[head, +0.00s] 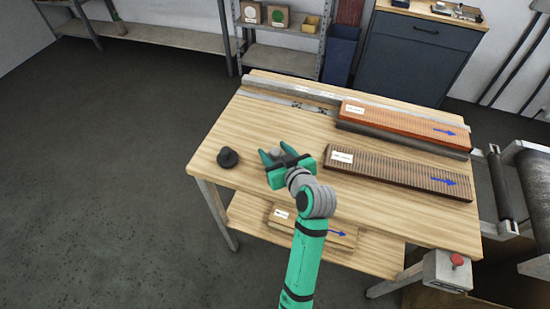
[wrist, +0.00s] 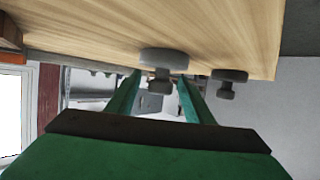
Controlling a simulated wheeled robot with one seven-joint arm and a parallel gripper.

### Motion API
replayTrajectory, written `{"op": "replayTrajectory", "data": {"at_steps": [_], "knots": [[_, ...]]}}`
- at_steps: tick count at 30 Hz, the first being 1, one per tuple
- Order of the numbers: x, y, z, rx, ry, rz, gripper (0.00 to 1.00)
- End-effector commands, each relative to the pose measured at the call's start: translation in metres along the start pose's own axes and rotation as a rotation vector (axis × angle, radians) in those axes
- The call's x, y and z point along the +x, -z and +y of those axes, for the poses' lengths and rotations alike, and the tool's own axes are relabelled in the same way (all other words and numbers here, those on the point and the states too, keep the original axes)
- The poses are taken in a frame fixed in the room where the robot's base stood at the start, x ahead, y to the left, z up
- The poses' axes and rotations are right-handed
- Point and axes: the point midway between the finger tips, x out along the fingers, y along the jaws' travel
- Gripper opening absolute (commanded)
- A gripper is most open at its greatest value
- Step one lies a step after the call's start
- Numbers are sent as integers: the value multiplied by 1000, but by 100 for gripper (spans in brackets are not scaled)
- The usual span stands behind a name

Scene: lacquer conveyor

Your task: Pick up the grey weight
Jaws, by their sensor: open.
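The grey weight (head: 277,152) stands on the wooden table, just at the fingertips of my gripper (head: 283,157) in the head view. In the wrist view, which shows the tabletop upside down, the grey weight (wrist: 163,57) has a wide round base and a smaller knob. It appears between the two green fingers, which are open and spread on either side of it. I cannot tell whether a finger touches it. A second, darker weight (head: 228,157) stands to the left near the table's edge; it also shows right of the fingers in the wrist view (wrist: 230,78).
A dark brown slatted board (head: 390,172) and an orange slatted board (head: 400,121) lie on the table (head: 250,115) to the right. A metal rail (head: 290,92) runs along the back. A box with a red button (head: 447,268) is at the front right corner, beside rollers (head: 502,190).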

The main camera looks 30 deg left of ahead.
Motion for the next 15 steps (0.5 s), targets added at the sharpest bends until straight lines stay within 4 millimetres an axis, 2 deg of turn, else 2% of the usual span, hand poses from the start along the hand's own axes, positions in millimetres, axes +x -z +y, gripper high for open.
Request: {"op": "replayTrajectory", "data": {"at_steps": [3,6,15], "knots": [[18,1,-1,-3,1,-2,47],[27,1,-1,-2,1,0,47],[32,1,-1,0,0,0,47]]}}
